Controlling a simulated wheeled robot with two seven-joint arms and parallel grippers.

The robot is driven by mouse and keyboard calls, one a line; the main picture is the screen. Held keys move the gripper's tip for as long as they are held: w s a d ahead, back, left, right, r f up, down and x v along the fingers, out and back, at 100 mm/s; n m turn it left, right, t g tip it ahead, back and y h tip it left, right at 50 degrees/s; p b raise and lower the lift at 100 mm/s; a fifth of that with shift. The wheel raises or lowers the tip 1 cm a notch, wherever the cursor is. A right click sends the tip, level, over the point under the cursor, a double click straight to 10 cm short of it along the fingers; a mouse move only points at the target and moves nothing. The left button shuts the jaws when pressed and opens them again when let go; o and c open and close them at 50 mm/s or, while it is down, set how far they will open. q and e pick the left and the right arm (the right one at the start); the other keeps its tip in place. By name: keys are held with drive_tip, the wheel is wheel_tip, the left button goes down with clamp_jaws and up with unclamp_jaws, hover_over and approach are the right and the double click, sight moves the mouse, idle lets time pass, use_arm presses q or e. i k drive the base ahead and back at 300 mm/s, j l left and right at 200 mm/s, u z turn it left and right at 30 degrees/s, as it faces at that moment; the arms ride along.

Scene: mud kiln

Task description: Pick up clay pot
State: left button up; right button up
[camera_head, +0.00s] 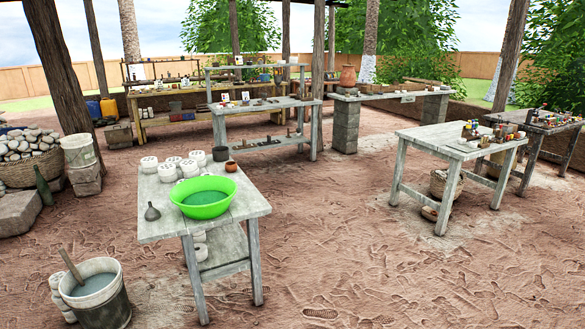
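A small, round, orange-brown clay pot (231,166) stands upright on the near grey wooden table (156,226), at its far right side, just behind a large green basin (203,198). A dark grey cup (221,154) stands close to its left. A larger reddish-brown clay vase (347,77) stands on a far table with block legs (346,125). I cannot tell from the picture which one the task means. Neither of my grippers is in view.
Several white discs (189,166) and a grey funnel (152,212) share the near table. A bucket (97,292) stands on the ground at front left. A right-hand table (420,140) holds small items. Wooden posts (58,65) stand around. Open dirt ground lies at front right.

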sight(231, 167)
drive_tip(key=i+u, duration=0.1)
drive_tip(key=i, duration=0.45)
drive_tip(key=i+l+u, duration=0.15)
drive_tip(key=i, duration=0.35)
drive_tip(key=i+l+u, duration=0.1)
drive_tip(key=i, duration=0.45)
drive_tip(key=i+l+u, duration=0.1)
drive_tip(key=i, duration=0.4)
drive_tip(key=i+l+u, duration=1.1)
